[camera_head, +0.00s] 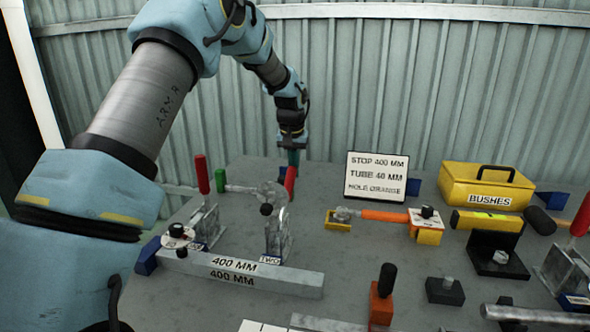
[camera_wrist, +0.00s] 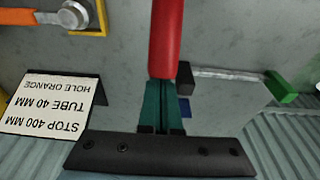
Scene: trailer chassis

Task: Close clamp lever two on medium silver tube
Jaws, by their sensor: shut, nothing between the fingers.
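Clamp two (camera_head: 279,232) is a metal toggle clamp behind the grey bar marked 400 MM (camera_head: 250,276), above a blue TWO label. Its red lever handle (camera_head: 290,180) stands up, leaning slightly right. The handle (camera_wrist: 166,38) fills the top middle of the wrist view. My gripper (camera_head: 292,158) is behind the handle, pointing down, with teal fingers shut and empty. In the wrist view, the fingertips (camera_wrist: 162,84) meet the handle's end in the picture; I cannot tell whether they touch. I cannot tell which piece is the medium silver tube.
Another clamp's red handle (camera_head: 202,174) stands upright to the left. A green-ended grey tool (camera_head: 221,180) lies behind the clamps. A sign (camera_head: 383,177) and yellow BUSHES box (camera_head: 488,186) stand right of my gripper. Bare tabletop lies between clamp two and the orange-handled tool (camera_head: 384,216).

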